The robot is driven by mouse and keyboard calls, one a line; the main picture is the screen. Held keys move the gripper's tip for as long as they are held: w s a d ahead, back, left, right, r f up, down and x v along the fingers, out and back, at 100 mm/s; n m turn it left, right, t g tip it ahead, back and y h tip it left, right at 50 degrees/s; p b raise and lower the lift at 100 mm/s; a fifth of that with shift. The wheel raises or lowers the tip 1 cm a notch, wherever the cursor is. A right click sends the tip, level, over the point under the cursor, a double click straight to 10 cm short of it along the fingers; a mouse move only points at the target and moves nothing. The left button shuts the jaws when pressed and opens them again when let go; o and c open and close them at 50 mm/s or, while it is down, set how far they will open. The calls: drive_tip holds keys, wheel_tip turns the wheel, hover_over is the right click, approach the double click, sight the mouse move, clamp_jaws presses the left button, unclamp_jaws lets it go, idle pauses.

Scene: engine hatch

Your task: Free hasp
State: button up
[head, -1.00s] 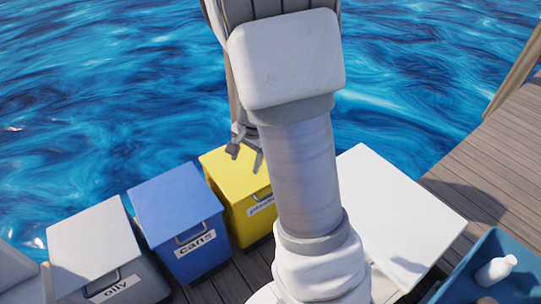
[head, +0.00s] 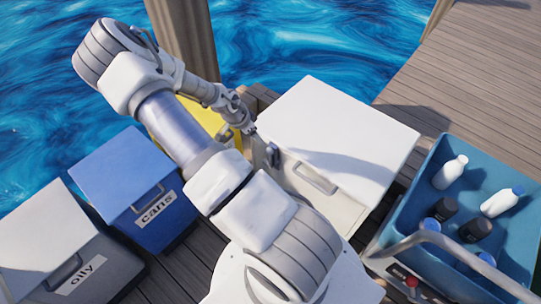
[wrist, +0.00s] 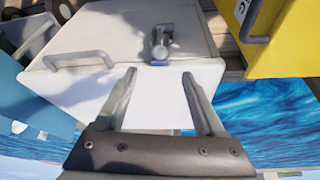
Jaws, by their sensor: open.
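The hasp (head: 272,154) is a small grey metal fitting on the front of the white box (head: 345,130), near its left end. In the wrist view the hasp (wrist: 161,45) sits near the edge between the box's lid and front, with a small bluish part at its base. My gripper (head: 250,128) is just left of the box and close to the hasp. In the wrist view my gripper (wrist: 159,76) is open and empty, its two fingers apart and pointing toward the hasp with a visible gap. The exact position of the hasp's latch is too small to tell.
The box has a bar handle (head: 315,178) beside the hasp. A yellow bin (head: 205,115) stands left, partly behind my arm, then a blue cans bin (head: 135,190) and a grey oily bin (head: 55,245). A blue crate (head: 432,150) with several bottles stands right.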

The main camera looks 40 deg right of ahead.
sight(269, 152)
drive_tip(key=b+x, duration=0.4)
drive_tip(key=x, duration=1.3)
drive_tip(key=shift+s+f+b, duration=0.1)
drive_tip(key=shift+f+b, duration=0.1)
drive_tip(key=shift+b, duration=0.1)
clamp_jaws()
idle(0.6)
